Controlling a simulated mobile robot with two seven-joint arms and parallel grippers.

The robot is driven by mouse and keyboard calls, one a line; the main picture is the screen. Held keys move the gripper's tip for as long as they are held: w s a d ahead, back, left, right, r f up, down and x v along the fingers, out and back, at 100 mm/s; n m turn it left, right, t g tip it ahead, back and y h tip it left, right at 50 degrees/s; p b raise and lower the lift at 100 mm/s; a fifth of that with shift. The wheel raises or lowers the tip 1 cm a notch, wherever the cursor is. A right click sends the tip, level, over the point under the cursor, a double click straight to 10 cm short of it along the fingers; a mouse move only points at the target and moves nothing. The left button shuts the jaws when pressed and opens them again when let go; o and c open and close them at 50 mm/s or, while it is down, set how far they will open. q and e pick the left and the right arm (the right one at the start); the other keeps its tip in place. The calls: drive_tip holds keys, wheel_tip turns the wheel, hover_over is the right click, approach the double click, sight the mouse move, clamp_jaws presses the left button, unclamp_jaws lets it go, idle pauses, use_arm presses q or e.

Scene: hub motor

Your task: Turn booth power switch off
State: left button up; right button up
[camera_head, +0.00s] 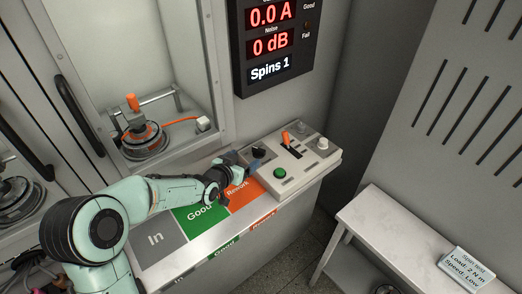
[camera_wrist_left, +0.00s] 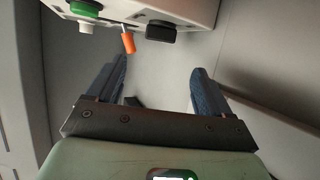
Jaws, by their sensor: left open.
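The control box (camera_head: 300,175) sits on the right end of the bench. It carries a black knob (camera_head: 259,151), an orange-tipped lever (camera_head: 286,138), a green button (camera_head: 280,173) and a pale knob (camera_head: 322,143). I cannot read which control is the booth power switch. My left gripper (camera_head: 254,164) is open and empty, by the box's left side close to the black knob. In the left wrist view the blue fingers (camera_wrist_left: 157,82) are apart; the orange lever (camera_wrist_left: 128,42), black knob (camera_wrist_left: 160,31) and green button (camera_wrist_left: 86,7) show beyond them. My right gripper is out of view.
A display (camera_head: 272,40) on the wall above reads 0.0 A, 0 dB, Spins 1. A hub motor (camera_head: 143,138) sits in the booth at left. The bench has In, Good (camera_head: 200,213) and Rework zones. A white side table (camera_head: 400,225) with a sign stands at right.

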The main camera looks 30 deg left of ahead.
sight(259, 149)
use_arm(q)
drive_tip(key=b+x, duration=0.1)
drive_tip(key=x, duration=1.1)
drive_tip(key=shift+f, duration=0.1)
drive_tip(key=c, duration=1)
drive_tip(key=shift+o, duration=0.2)
